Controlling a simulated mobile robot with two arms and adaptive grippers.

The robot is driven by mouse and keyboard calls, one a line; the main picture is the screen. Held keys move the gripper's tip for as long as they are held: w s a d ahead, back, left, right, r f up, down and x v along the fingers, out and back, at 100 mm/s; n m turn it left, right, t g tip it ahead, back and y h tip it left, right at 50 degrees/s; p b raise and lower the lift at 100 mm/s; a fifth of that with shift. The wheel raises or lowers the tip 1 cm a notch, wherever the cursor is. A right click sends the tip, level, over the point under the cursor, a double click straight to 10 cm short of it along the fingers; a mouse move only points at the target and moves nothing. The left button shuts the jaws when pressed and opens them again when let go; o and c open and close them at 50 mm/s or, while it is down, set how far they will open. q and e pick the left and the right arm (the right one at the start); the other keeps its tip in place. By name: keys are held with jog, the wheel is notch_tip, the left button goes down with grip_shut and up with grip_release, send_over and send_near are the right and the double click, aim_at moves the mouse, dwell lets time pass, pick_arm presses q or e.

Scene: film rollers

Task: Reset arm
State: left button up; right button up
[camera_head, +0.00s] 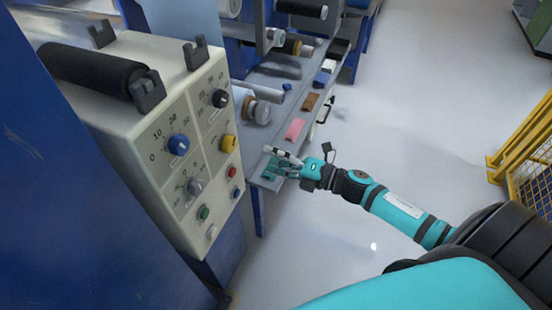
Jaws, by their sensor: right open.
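My right arm reaches in from the right, and my right gripper (272,162) is open. It is over the near end of a grey shelf (262,184) on the machine, close to the right side of the control box. No object shows clearly between its fingers. My left gripper is not in view.
A beige control box (165,205) with knobs and a black roller (90,70) stands at the left on a blue machine. A pink block (294,129) and a brown block (310,102) lie on the shelf. A yellow fence (530,155) stands at the right. The floor between is clear.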

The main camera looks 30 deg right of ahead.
jog(key=shift+s+d, duration=0.25)
dwell(0.3)
jog(key=s+d+f+m+g+h, duration=0.1)
jog(key=s+d+f+m+h, duration=0.3)
jog(key=f, duration=0.6)
jog(key=s+d+f+m+g+h, duration=0.1)
jog(key=d+f+m+h, duration=0.1)
jog(key=f+m, duration=0.55)
jog(key=s+d+f+m+g+h, duration=0.1)
jog(key=s+d+f+m+h, duration=0.2)
jog(key=f, duration=0.8)
jog(key=s+a+f+m+g+h, duration=0.1)
jog(key=s+a+f+m+g, duration=0.2)
jog(key=s+f, duration=0.6)
jog(key=s+a+f+m+g+h, duration=0.1)
jog(key=s+f+m+g, duration=0.3)
jog(key=s+f, duration=0.45)
jog(key=s+a+f+m+g, duration=0.1)
jog(key=s+a+f+m, duration=0.1)
jog(key=s, duration=0.6)
jog(key=s+a+f+m+g, duration=0.2)
jog(key=s+a+m, duration=0.1)
jog(key=s, duration=0.5)
jog(key=shift+a+f, duration=0.4)
jog(key=shift+a, duration=0.2)
